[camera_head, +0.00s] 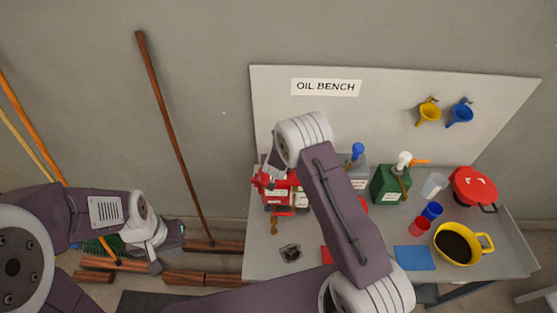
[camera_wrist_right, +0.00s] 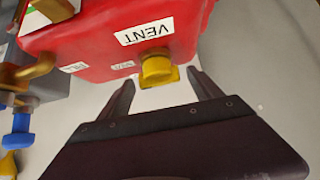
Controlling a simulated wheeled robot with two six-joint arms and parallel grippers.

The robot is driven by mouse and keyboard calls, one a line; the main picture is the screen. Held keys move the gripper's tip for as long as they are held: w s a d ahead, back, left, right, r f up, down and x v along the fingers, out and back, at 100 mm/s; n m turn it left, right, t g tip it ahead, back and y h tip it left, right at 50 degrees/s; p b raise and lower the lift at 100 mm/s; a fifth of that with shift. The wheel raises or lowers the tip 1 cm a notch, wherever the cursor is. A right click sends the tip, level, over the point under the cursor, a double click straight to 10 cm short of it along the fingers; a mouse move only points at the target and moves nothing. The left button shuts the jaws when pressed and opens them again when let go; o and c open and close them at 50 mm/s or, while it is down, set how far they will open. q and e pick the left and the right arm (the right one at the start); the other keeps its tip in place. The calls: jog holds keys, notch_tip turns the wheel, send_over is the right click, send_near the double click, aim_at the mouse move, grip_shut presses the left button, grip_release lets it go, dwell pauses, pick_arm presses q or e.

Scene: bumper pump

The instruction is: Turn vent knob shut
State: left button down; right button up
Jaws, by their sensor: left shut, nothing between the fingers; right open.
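The red container (camera_head: 292,200) stands on the bench, partly hidden behind my right arm in the head view. In the right wrist view the same red container (camera_wrist_right: 95,38) fills the top, with a white VENT label (camera_wrist_right: 145,31). The yellow vent knob (camera_wrist_right: 157,67) sticks out below that label. My right gripper (camera_wrist_right: 165,82) is open, its fingertips on either side of the knob and a little short of it, with gaps showing. In the head view the right gripper is largely hidden. My left gripper (camera_head: 156,267) is shut and empty, low at the left, away from the bench.
The bench (camera_head: 470,275) also holds a green can (camera_head: 385,186), a grey can (camera_head: 358,172), blue and red cups, a yellow oil-filled container (camera_head: 456,243) and a red round pan (camera_head: 473,187). Wooden pieces lie on the floor at left; poles lean on the wall.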

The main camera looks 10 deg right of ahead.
jog(key=b+v, duration=0.1)
jog(key=v, duration=0.7)
jog(key=shift+s+r+b, duration=0.2)
jog(key=shift+b, duration=0.15)
jog(key=shift+a, duration=0.1)
jog(key=s+f+n+g+y+b, duration=0.1)
jog(key=s+f+g+b, duration=0.1)
jog(key=s, duration=0.6)
jog(key=s+d+f+n+g+y+b, duration=0.1)
jog(key=s+f+g+b, duration=0.2)
jog(key=s+b, duration=0.3)
jog(key=s+d+f+n+g+b, duration=0.1)
jog(key=s+f+b, duration=0.3)
jog(key=s, duration=0.8)
jog(key=shift+d+f+g+y+b, duration=0.25)
jog(key=shift+g+y+b, duration=0.15)
jog(key=shift+g+b, duration=0.25)
